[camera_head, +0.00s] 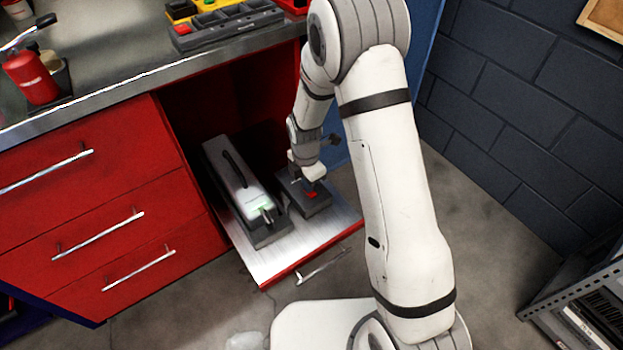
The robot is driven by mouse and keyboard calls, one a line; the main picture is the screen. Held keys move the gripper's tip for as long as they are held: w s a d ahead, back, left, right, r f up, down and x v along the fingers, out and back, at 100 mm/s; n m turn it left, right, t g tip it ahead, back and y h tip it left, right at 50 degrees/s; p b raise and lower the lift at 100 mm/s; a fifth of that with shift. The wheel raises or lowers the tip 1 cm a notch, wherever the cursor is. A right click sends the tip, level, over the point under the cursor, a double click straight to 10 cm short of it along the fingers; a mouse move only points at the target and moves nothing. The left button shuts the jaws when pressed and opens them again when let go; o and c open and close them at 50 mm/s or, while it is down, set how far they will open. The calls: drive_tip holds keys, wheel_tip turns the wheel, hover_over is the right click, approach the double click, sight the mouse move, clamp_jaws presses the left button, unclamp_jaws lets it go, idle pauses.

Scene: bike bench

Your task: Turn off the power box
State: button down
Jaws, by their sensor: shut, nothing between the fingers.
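A dark grey box with a small red switch (312,195), which looks like the power box (318,207), sits on the right side of a low pull-out shelf (272,267). My gripper (313,186) is shut and points down over this box, close to the red switch. Whether the fingertips touch the switch cannot be told. My wrist hides the back of the box. Whether the switch is on or off is too small to tell.
A grey and white case with a dark handle and a green-lit end (245,197) stands left of the box on the shelf. Red drawers (110,215) are at the left. A block wall (520,120) and a metal rack (585,290) are at the right. A red bottle (32,78) stands on the bench.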

drive_tip(key=shift+s+d+f, duration=0.3)
drive_tip(key=shift+d+f, duration=0.15)
drive_tip(key=shift+s+d+r, duration=0.1)
drive_tip(key=shift+s+d, duration=0.3)
drive_tip(key=shift+s, duration=0.1)
drive_tip(key=shift+w+r+p, duration=0.2)
drive_tip(key=shift+r+p, duration=0.4)
wheel_tip(320, 180, up, 13)
drive_tip(key=a+p, duration=0.1)
drive_tip(key=p, duration=0.3)
drive_tip(key=shift+w+r, duration=0.2)
drive_tip(key=shift+w, duration=0.2)
drive_tip(key=shift+a, duration=0.1)
